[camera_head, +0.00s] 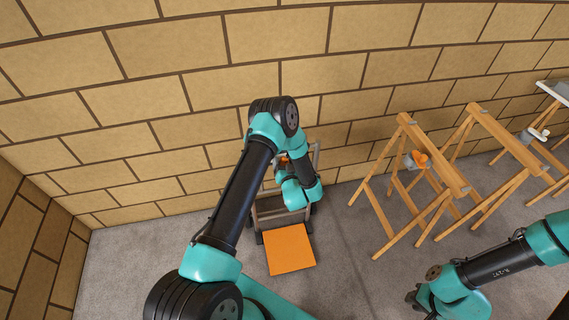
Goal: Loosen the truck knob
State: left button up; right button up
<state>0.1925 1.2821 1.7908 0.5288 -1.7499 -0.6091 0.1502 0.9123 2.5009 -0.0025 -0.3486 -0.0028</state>
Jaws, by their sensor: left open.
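A hand truck with an orange toe plate (291,250) stands against the brick wall, its grey frame (317,158) rising behind my left arm. A small orange part (284,158) shows at the truck's upper frame, mostly covered by the arm; I cannot tell for sure that it is the knob. My left gripper (281,171) is at the truck's frame, close to this orange part. It is open, but its fingers are largely hidden by the teal wrist, so contact cannot be told.
Wooden sawhorses (437,157) stand to the right of the truck, one carrying an orange clamp-like item (418,160). A grey-white item (536,134) sits on another one. Grey floor (345,275) is clear around the toe plate. The brick wall (170,100) is close behind the truck.

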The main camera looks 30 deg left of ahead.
pick_arm(q)
jog(key=c, duration=0.9)
jog(key=shift+c, duration=0.2)
jog(key=shift+n, duration=0.3)
jog(key=n, duration=0.4)
jog(key=shift+d, duration=0.1)
jog(key=n, duration=0.4)
jog(key=shift+n, duration=0.3)
jog(key=n, duration=0.4)
jog(key=shift+n, duration=0.3)
jog(key=shift+w+n, duration=0.1)
jog(key=shift+n, duration=2.1)
